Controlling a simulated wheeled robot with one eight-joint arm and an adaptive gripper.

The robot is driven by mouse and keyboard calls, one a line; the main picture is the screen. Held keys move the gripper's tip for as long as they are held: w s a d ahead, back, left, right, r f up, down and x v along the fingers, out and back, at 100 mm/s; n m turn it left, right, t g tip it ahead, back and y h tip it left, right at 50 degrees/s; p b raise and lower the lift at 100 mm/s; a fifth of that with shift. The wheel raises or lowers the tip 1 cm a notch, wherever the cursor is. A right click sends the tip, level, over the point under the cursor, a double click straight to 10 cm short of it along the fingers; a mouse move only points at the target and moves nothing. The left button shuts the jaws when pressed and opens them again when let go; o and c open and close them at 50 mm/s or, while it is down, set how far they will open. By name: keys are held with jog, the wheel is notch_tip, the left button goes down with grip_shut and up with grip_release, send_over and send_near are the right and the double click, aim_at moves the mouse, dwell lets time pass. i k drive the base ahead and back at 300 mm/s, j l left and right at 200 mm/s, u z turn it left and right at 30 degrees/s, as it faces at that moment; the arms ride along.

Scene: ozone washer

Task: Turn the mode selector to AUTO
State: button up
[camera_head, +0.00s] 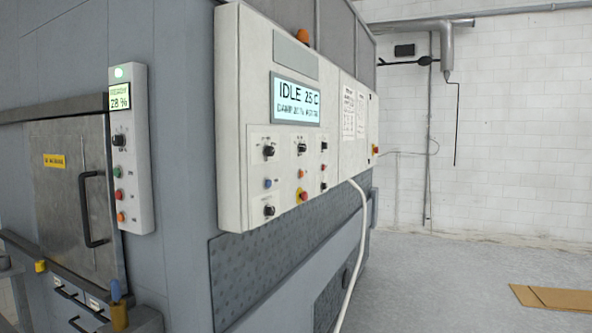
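A white control panel (243,110) is fixed to the side of a large grey machine. It has a lit display (296,101) reading "IDLE" and a temperature that looks like 25 C. Below the display are several black rotary knobs: an upper left knob (268,151), an upper middle knob (301,148), an upper right knob (324,146) and a lower left knob (269,210). Their labels are too small to read, so I cannot tell which one is the mode selector or where it points. My gripper is not in view.
A red emergency button (302,195) and a blue button (268,183) sit among the knobs. A narrow panel (138,190) with another knob (118,140) stands left, beside a metal door (68,190). A white hose (352,270) hangs below. The floor (450,275) at right is mostly clear.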

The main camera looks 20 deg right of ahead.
aim_at(269, 210)
jog(key=i+l+z, duration=0.25)
jog(key=i+l, duration=0.45)
jog(key=i, duration=0.1)
